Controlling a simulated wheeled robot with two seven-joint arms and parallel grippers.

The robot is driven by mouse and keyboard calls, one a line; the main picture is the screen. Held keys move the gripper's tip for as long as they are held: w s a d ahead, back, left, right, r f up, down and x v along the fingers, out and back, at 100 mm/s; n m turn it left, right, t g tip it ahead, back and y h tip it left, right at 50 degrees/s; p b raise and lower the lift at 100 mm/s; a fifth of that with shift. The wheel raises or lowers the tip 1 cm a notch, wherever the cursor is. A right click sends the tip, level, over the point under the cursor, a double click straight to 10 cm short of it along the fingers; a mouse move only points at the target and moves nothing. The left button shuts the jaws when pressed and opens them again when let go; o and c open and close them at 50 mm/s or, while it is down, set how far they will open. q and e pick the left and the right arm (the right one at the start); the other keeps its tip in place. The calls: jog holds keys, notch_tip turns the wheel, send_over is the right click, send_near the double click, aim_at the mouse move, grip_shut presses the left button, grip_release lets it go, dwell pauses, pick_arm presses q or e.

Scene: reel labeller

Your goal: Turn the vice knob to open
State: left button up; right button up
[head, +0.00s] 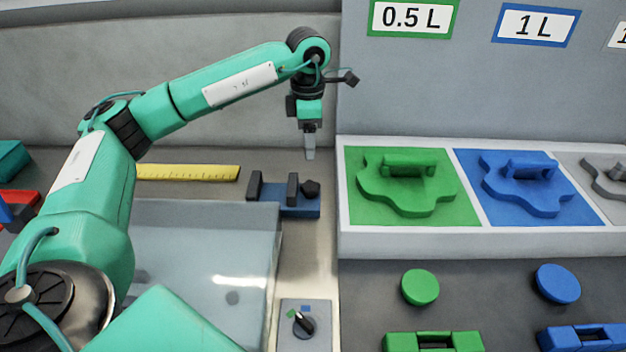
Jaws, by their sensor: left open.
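The vice (300,207) sits on the bench in the middle of the head view. It has a blue base and dark upright jaws with a gap between them. Its dark vice knob (310,189) is at the right end. My left gripper (309,157) points down above and behind the vice, apart from the knob. It is open and holds nothing visible; its two fingers overlap from this angle. My right gripper is not in view.
A yellow ruler (188,173) lies left of the vice. A clear-topped box (205,245) stands in front of it. A raised white tray (420,240) with green and blue shaped pieces is close on the right. A small rotary switch (304,323) is at the front.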

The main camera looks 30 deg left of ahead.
aim_at(309, 186)
pick_arm(q)
notch_tip(309, 186, down, 13)
jog(key=shift+p, duration=0.8)
jog(key=shift+s, duration=0.1)
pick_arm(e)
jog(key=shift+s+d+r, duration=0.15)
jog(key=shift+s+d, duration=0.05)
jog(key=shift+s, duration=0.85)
